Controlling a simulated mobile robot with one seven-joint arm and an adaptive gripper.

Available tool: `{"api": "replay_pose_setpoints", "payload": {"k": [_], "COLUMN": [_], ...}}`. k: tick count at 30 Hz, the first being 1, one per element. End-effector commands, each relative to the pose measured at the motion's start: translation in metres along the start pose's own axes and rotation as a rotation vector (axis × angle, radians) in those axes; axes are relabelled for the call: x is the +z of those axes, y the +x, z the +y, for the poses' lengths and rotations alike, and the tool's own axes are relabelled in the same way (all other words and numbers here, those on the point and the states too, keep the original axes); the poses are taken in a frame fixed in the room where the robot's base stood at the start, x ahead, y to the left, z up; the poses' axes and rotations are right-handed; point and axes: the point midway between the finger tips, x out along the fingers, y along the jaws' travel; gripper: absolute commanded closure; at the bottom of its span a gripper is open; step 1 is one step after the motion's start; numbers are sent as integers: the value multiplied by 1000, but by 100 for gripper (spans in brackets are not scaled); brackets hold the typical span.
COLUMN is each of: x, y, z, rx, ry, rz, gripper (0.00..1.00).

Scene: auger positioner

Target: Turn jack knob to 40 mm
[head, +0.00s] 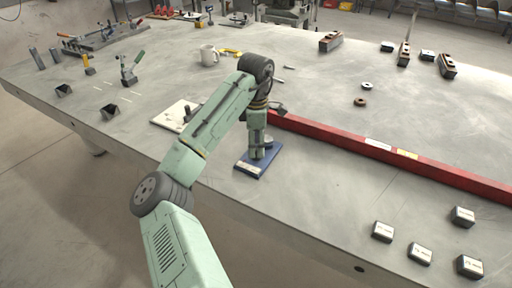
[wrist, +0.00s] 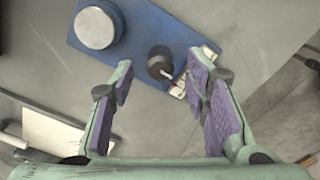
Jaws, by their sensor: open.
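The jack stands on a blue base plate (head: 247,170) near the table's front edge; my arm hides most of it in the head view. In the wrist view the blue base (wrist: 148,38) carries a round silver disc (wrist: 97,27) at upper left. A small dark knob (wrist: 158,60) with a thin light pin sits at the base's lower right edge, beside a pale strip that may be a scale (wrist: 181,82). The strip's marks are unreadable. My gripper (wrist: 161,66) is open, its purple-padded fingers on either side of the knob in the picture. I cannot tell its height above it, and no contact shows.
A long red beam (head: 400,157) runs close behind the jack to the right. A white plate (head: 176,114) lies to its left. Several labelled blocks (head: 420,252) sit at front right. A mug (head: 209,55) stands farther back. The table between jack and blocks is clear.

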Motion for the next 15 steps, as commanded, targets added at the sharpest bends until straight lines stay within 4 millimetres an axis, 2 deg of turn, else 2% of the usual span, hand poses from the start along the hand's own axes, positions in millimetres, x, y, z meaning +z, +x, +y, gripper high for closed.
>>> {"api": "replay_pose_setpoints", "payload": {"k": [1, 9, 15], "x": [-1, -1, 0], "y": [-12, -69, -95], "z": [1, 1, 0], "rx": [5, 4, 1], "ry": [0, -1, 0], "rz": [4, 5, 3], "gripper": [57, 57, 57]}}
